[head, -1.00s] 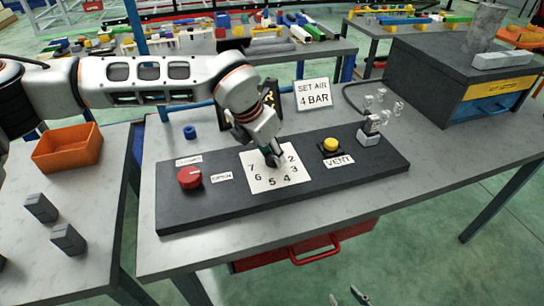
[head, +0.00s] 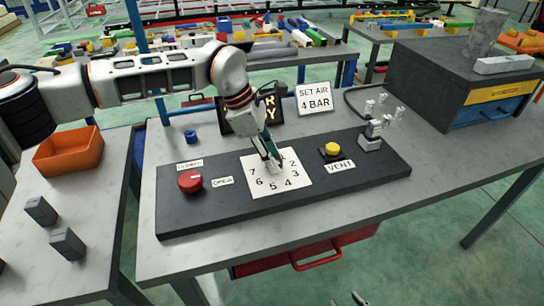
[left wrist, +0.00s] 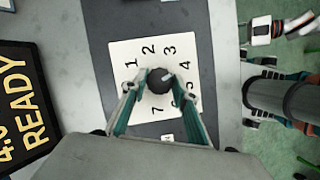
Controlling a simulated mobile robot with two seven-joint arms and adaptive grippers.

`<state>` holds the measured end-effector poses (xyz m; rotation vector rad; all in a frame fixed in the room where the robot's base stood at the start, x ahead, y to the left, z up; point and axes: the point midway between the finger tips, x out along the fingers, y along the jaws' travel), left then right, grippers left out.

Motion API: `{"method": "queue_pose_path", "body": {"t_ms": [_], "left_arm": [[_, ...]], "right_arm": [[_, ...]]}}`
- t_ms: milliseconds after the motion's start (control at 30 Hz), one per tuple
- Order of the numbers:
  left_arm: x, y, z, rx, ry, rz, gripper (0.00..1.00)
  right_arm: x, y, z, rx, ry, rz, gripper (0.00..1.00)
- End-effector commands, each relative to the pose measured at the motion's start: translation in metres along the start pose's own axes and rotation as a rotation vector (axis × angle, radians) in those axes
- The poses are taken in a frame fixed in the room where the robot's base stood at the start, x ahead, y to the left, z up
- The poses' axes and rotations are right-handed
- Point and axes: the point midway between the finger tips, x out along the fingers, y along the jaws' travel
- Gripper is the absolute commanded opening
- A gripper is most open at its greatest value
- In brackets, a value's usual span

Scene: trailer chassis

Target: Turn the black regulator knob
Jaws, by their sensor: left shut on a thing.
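The black regulator knob (left wrist: 158,80) shows in the left wrist view, at the middle of the white number dial. A light mark on the knob points towards the 4. My left gripper (left wrist: 157,86) has a finger on each side of the knob and is shut on it. In the head view my left gripper (head: 272,161) comes down onto the dial (head: 291,187) and hides most of the knob. Only the fingertips of my right gripper (head: 347,299) show at the bottom edge of the head view; they stand apart, with nothing visible between them.
The dark panel (head: 220,215) also carries a red knob (head: 190,181) by the CLOSED and OPEN labels, and a yellow button (head: 332,149) by VENT. A display (left wrist: 22,105) reads 4.0 READY. A grey fitting (head: 370,139) stands right.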

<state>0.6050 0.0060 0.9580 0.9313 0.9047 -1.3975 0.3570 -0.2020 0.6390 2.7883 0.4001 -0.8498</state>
Motion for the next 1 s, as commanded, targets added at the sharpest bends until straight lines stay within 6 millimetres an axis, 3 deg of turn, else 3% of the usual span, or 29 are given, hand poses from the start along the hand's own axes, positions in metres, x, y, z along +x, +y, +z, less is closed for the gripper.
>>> {"method": "queue_pose_path", "body": {"t_ms": [733,767,800,833,1000], "left_arm": [[-0.0004,0.0008,0.0,0.085,0.002,-0.034,0.07],[-0.0004,0.0008,0.0,0.085,0.002,-0.033,0.31],[-0.0004,0.0008,0.0,0.085,0.002,-0.033,0.41],[-0.0004,0.0008,-0.0001,0.085,0.002,-0.033,0.45],[-0.0003,0.0008,-0.0001,0.085,0.001,-0.033,0.45]], "right_arm": [[0.0004,-0.0001,0.0012,0.0,-0.001,0.0,0.37],[0.0003,0.0,0.0009,0.0,0.0,0.0,0.37],[0.0002,0.0,0.0004,0.0,0.0,0.0,0.37],[0.0002,0.0001,0.0001,0.0,0.001,0.0,0.37],[0.0001,0.0002,-0.0003,0.0,0.002,0.0,0.37]]}}
